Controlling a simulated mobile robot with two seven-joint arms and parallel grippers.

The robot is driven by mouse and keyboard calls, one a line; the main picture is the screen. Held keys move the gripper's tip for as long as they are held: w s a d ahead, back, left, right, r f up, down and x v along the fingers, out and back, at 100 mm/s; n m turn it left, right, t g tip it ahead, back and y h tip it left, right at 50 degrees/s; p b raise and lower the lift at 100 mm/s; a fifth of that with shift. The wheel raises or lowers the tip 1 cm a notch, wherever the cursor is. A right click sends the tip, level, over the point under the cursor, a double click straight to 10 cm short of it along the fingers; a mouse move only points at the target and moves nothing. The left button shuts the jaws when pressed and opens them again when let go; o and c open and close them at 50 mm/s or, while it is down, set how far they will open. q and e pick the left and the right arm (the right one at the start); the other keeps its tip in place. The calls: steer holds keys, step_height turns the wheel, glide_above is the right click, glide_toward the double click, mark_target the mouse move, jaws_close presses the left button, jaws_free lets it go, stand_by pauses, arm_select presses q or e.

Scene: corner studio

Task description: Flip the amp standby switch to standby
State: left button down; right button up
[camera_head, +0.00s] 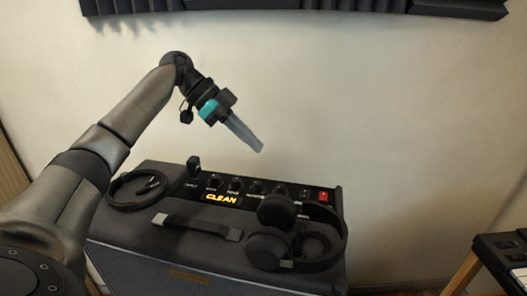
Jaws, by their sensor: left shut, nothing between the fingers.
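The amp (150,235) is a dark box with a control panel along the top back edge. The panel has several knobs, a lit "CLEAN" label (222,199) and a small red-lit switch (323,196) at its right end. The picture is too small to read any label at the switch or its position. My left gripper (259,147) is shut and empty, in the air above the back of the panel. It is up and to the left of the red switch, apart from it. My right gripper is not in view.
Black headphones (338,234) lie on the amp's right top, just in front of the red switch. A coiled cable (137,189) lies at the left, and a strap handle (195,226) is in front. A plain wall stands behind. A keyboard (505,257) is at the far right.

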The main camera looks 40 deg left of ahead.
arm_select(q)
steer(key=shift+a+r, duration=0.1)
steer(key=d+p, duration=0.2)
steer(key=p, duration=0.1)
steer(key=w+d+p, duration=0.1)
steer(key=p, duration=0.1)
steer(key=shift+d+r+t, duration=0.25)
steer(key=shift+r+t, duration=0.05)
steer(key=shift+r, duration=0.05)
steer(key=shift+f, duration=0.1)
glide_above(305, 194)
steer(key=a, duration=0.2)
steer(key=f, duration=0.7)
steer(key=shift+s+d+p, duration=0.25)
steer(key=shift+s+p, duration=0.05)
steer(key=shift+s, duration=0.1)
steer(key=shift+w+a+f, duration=0.1)
steer(key=shift+f, duration=0.55)
steer(key=shift+w+a+f, duration=0.1)
steer(key=shift+f, duration=1.2)
